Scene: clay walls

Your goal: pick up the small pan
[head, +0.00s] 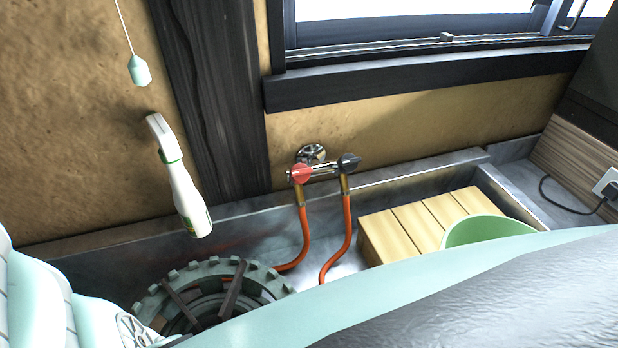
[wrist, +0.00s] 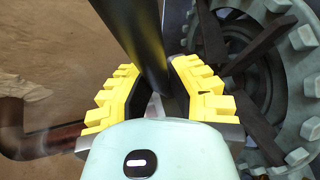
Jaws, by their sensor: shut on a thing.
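In the wrist view my gripper (wrist: 155,70) has its yellow-padded fingers on either side of a long dark bar, which looks like the handle of the small pan (wrist: 138,35). The fingers are shut on it. The bar runs up and out of the top of the picture, so the pan's bowl is not seen. In the head view neither my gripper nor the pan can be made out; large parts of my own body cover the bottom of that picture.
A white spray bottle (head: 185,190) and a hanging pull cord (head: 139,70) are by the clay wall. A tap with red hoses (head: 322,172) is on the wall. A slatted wooden box (head: 408,228) and a green bowl (head: 485,230) are at right, below the window sill (head: 420,80).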

